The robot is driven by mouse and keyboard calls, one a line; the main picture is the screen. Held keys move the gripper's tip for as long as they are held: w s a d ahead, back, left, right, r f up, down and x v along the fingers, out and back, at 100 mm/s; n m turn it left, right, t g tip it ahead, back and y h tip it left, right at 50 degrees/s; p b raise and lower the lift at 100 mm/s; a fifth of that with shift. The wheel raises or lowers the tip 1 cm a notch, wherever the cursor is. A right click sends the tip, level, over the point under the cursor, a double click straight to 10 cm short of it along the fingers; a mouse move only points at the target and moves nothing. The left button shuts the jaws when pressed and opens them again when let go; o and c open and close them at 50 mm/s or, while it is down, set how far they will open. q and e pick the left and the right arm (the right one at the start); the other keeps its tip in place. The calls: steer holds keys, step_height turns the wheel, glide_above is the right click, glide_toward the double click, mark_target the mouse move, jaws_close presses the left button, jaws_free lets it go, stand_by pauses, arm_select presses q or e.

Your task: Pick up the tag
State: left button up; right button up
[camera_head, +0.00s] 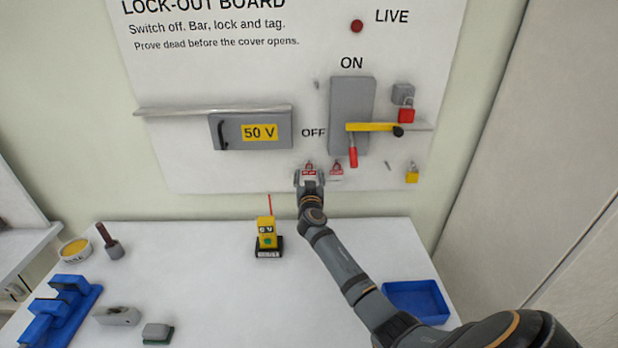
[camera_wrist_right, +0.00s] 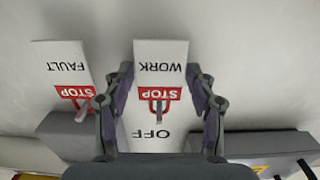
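The white tag marked WORK and STOP (camera_wrist_right: 160,58) hangs on a small hook on the board. In the right wrist view it appears upside down. My right gripper (camera_wrist_right: 160,72) has one finger on each side of this tag, close to its edges, with thin gaps seeming to show. In the head view the right gripper (camera_head: 309,180) covers much of the WORK tag (camera_head: 309,173). A second tag marked FAULT and STOP (camera_wrist_right: 68,75) hangs beside it, outside the fingers. It also shows in the head view (camera_head: 336,171). My left gripper is out of view.
A grey switch box (camera_head: 351,100) with a yellow bar (camera_head: 370,127) and red handle (camera_head: 353,157) sits above the tags. A red padlock (camera_head: 406,115) and a yellow padlock (camera_head: 412,176) hang right. A yellow tester (camera_head: 267,235) and blue tray (camera_head: 415,298) stand on the table.

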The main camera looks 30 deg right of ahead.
steer(key=shift+w+f, duration=0.1)
steer(key=c, duration=0.5)
steer(key=shift+o, duration=0.2)
